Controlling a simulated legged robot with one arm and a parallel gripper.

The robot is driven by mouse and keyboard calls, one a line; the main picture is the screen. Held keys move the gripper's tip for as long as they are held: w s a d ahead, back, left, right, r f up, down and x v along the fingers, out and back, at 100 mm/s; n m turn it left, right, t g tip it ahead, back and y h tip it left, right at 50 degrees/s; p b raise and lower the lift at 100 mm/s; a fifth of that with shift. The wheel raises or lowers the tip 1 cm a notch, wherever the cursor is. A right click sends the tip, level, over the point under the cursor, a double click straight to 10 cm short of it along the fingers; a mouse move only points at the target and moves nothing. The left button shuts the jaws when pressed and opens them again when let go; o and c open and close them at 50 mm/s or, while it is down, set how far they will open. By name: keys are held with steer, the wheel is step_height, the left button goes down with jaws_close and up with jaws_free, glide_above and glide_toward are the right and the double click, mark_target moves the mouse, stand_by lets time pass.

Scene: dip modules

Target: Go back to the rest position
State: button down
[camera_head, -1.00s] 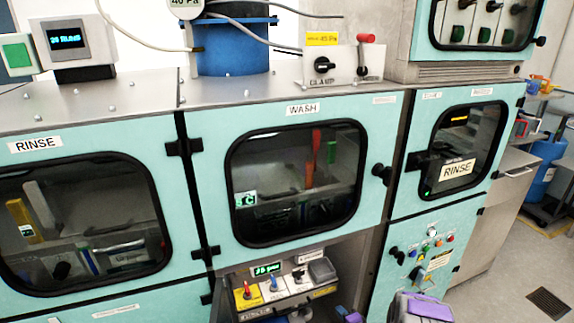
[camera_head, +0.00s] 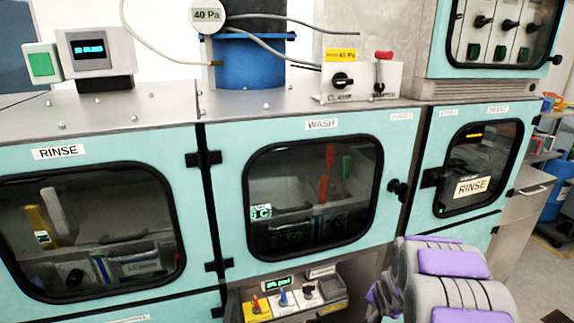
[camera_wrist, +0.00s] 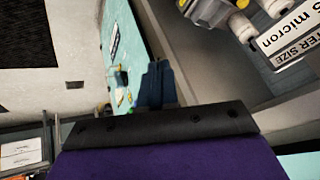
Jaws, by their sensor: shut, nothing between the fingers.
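My gripper (camera_wrist: 158,72) shows in the wrist view as dark blue fingers close together, shut with nothing between them. It points past a teal cabinet front with small coloured knobs. In the head view my grey and purple arm is at the lower right, in front of the lower panel beneath the right cabinet. The gripper's fingertips cannot be made out in the head view.
Teal cabinets with dark windows fill the head view: a RINSE door (camera_head: 85,235), a WASH door (camera_head: 315,195) and a smaller RINSE door (camera_head: 475,165). A switch box (camera_head: 295,298) sits under WASH. A labelled filter housing (camera_wrist: 290,35) is at upper right in the wrist view.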

steer(key=s+a+r+n+g, duration=0.2)
steer(key=s+r, duration=0.6)
steer(key=s, duration=0.1)
steer(key=s+a+r+n+g, duration=0.1)
steer(key=s+a+r+g, duration=0.1)
steer(key=s, duration=0.9)
steer(key=s+a+r+n+g+y, duration=0.1)
steer(key=s+a+r, duration=0.4)
steer(key=s, duration=0.6)
steer(key=s+a+r+n+g, duration=0.3)
steer(key=s+a+r, duration=0.1)
steer(key=s, duration=0.8)
